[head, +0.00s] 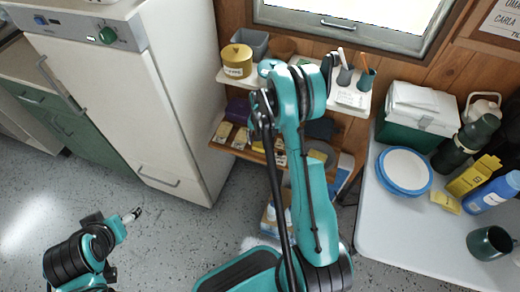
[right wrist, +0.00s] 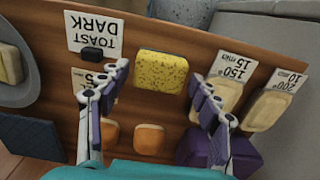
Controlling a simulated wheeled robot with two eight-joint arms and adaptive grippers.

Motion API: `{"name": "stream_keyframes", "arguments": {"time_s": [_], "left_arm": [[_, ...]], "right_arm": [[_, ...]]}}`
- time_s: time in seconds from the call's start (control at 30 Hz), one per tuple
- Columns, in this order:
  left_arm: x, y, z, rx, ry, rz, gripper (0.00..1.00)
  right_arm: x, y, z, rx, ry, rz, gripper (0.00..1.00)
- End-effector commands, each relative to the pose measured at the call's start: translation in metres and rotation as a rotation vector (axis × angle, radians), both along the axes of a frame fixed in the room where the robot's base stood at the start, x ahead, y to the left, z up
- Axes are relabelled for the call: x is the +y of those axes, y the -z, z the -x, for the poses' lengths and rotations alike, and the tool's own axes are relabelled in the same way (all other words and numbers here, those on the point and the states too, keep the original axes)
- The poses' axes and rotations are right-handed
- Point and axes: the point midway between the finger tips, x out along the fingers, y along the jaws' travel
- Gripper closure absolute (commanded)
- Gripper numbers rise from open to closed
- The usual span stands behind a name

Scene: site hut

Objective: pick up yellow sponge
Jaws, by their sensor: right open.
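The yellow sponge (right wrist: 161,72) is a speckled block lying on a wooden shelf board (right wrist: 205,42) in the right wrist view. My right gripper (right wrist: 158,78) is open, with one finger on each side of the sponge in that picture. No contact with the sponge shows. In the head view my right arm reaches over the shelf unit (head: 268,158) and largely hides its gripper and the board below. My left arm's end (head: 131,216) is low at the left, over the floor; its jaws are too small to read.
Bread-like slices (right wrist: 272,110) with labels, a purple block (right wrist: 222,150) and a dark blue pad (right wrist: 30,137) lie around the sponge. A yellow tin (head: 237,62) stands on the shelf above. A white fridge (head: 140,100) stands left, a table (head: 400,240) right.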

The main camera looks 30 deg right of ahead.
Motion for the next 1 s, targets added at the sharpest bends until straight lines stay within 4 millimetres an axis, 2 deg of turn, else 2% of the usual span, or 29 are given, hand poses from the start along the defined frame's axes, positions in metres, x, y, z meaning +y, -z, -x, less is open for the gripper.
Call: {"name": "stream_keyframes", "arguments": {"time_s": [0.03,0.1,0.33,0.37,0.4,0.47,0.57,0.6,0.83,1.0], "left_arm": [[0.000,0.009,0.000,0.000,0.000,0.000,0.27],[0.000,0.011,0.000,0.000,0.000,0.000,0.27],[0.000,0.010,0.000,0.000,0.000,0.000,0.27],[0.000,0.010,0.000,0.000,0.000,0.000,0.27],[0.000,0.010,0.000,0.000,0.000,0.000,0.27],[0.000,0.010,0.000,0.000,0.000,0.000,0.27],[0.000,0.010,0.000,0.000,0.000,0.000,0.27],[0.000,0.010,0.000,0.000,0.000,0.000,0.27],[0.000,0.009,0.000,0.000,0.000,0.000,0.27],[0.000,0.001,0.000,0.000,0.000,0.000,0.27]], "right_arm": [[0.000,0.013,0.000,0.000,0.000,0.000,0.36],[0.000,0.020,0.000,0.000,0.000,0.000,0.36],[0.000,0.020,0.000,0.000,0.000,0.000,0.36],[0.000,0.020,0.000,0.000,0.000,0.000,0.42],[0.000,0.020,0.000,0.000,0.000,0.000,0.52],[0.000,0.020,0.000,0.000,-0.001,0.000,0.67],[0.000,0.020,0.000,0.000,-0.001,0.000,0.67],[0.000,0.020,0.000,0.000,-0.001,0.000,0.71],[0.000,0.019,0.000,0.000,-0.001,0.000,0.71],[0.000,0.007,0.000,0.000,-0.001,0.000,0.71]]}}
